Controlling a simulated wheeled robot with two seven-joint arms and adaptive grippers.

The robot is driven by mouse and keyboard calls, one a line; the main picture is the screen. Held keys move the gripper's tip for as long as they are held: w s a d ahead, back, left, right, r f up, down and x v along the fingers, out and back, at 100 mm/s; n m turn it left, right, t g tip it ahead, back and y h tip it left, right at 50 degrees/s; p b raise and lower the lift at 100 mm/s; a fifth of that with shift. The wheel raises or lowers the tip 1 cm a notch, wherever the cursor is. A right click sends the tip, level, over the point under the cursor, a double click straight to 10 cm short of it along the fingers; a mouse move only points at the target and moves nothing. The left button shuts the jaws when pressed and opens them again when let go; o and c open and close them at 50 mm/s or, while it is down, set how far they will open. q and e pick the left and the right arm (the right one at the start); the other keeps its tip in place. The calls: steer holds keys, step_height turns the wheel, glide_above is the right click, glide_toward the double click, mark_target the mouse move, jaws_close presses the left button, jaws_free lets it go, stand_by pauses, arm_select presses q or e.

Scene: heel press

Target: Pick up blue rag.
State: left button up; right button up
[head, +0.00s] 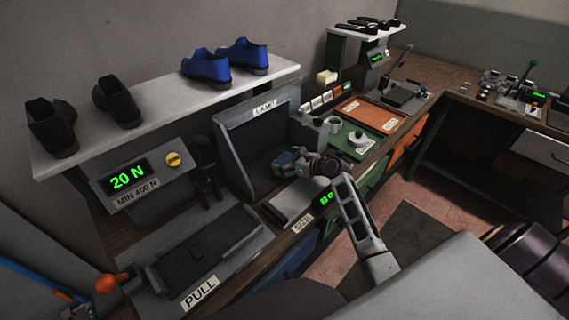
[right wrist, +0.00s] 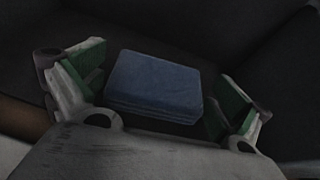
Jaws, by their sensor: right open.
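The blue rag (right wrist: 153,86) is a folded, flat blue pad in the right wrist view, lying on a dark surface. My right gripper (right wrist: 165,92) is open, with one green-padded finger on each side of the rag; I cannot tell whether either finger touches it. In the head view my right gripper (head: 298,163) is at the front of the grey box-shaped station with the "LAMP" label, and a small bit of blue shows at its fingers. My left gripper is not in view.
The grey lamp station (head: 250,150) has walls behind and beside the gripper. A grey plate (head: 291,203) lies just in front. A green tray (head: 372,143) with white cups and an orange tray (head: 371,113) are to the right. A shelf (head: 168,116) with shoes runs above.

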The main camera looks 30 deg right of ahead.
steer(key=c, duration=0.7)
steer(key=shift+r, duration=0.1)
steer(key=shift+r+p, duration=0.45)
steer(key=shift+r, duration=4.5)
steer(key=shift+s, duration=0.1)
step_height(320, 180, up, 8)
glide_above(286, 161)
steer(key=s+a, duration=0.2)
steer(key=s+a+r, duration=0.4)
steer(key=s, duration=0.1)
steer(key=s+a+f+y, duration=0.1)
steer(key=s+a+f, duration=0.2)
steer(key=s+f, duration=0.5)
steer(key=shift+s+f+n, duration=0.35)
steer(key=shift+s+n, duration=0.05)
steer(key=shift+s, duration=0.1)
